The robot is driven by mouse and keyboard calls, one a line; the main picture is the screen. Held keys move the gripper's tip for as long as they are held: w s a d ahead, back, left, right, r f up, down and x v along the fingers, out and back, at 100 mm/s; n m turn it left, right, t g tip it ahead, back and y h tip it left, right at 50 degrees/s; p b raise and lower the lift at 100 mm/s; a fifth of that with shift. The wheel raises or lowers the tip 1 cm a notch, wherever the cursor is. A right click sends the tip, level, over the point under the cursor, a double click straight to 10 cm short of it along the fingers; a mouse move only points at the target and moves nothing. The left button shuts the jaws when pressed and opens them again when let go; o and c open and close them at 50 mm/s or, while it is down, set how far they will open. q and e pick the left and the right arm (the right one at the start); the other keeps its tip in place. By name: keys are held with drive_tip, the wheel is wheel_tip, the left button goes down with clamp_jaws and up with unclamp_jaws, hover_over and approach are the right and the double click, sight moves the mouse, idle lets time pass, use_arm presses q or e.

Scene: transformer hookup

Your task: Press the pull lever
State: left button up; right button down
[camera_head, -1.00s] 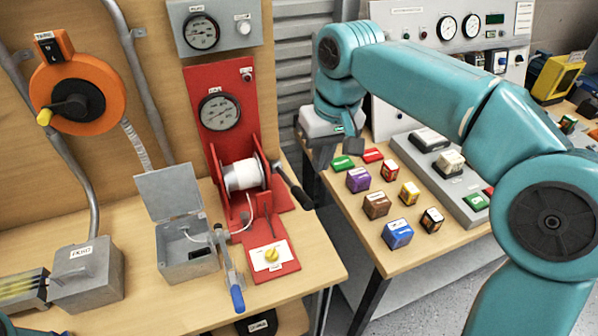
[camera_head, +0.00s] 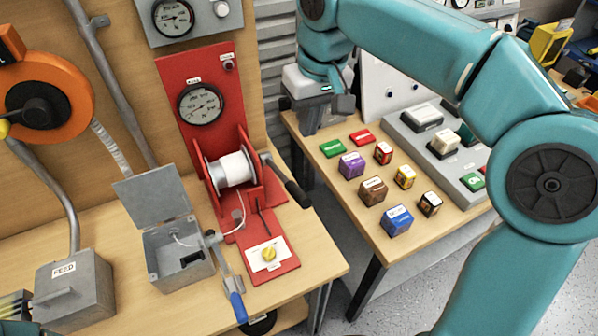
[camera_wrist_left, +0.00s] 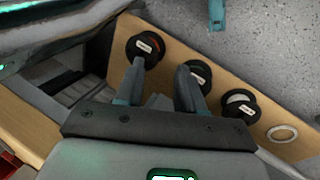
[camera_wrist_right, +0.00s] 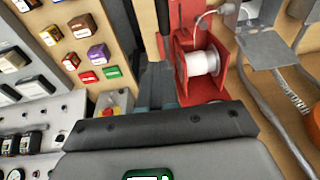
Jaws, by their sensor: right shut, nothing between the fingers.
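Which part is the pull lever carries no label I can read. A lever with a blue handle (camera_head: 238,305) lies beside the open grey box (camera_head: 180,257), near the bench's front edge. The red winch (camera_head: 205,100) has a white spool (camera_head: 233,168) and a black crank handle (camera_head: 297,193). My right gripper (camera_head: 328,110) is shut and empty, above the back of the right table, apart from both. In the right wrist view its fingers (camera_wrist_right: 155,78) point towards the red winch. My left gripper (camera_wrist_left: 160,78) is open and empty, over round dark-rimmed spools.
Several coloured blocks (camera_head: 373,189) lie on the right table, below my right gripper. A grey panel (camera_head: 432,140) stands beside them. A grey feed box (camera_head: 75,290) and an orange reel (camera_head: 70,88) are at the left. A gap separates the two tables.

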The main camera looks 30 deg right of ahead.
drive_tip(key=shift+a, duration=0.1)
hover_over(299, 188)
wheel_tip(299, 188, down, 13)
drive_tip(key=shift+s+r+b, duration=0.15)
drive_tip(key=shift+r+b, duration=0.05)
drive_tip(key=shift+b, duration=0.15)
drive_tip(key=shift+s+f, duration=0.25)
drive_tip(key=shift+f, duration=0.25)
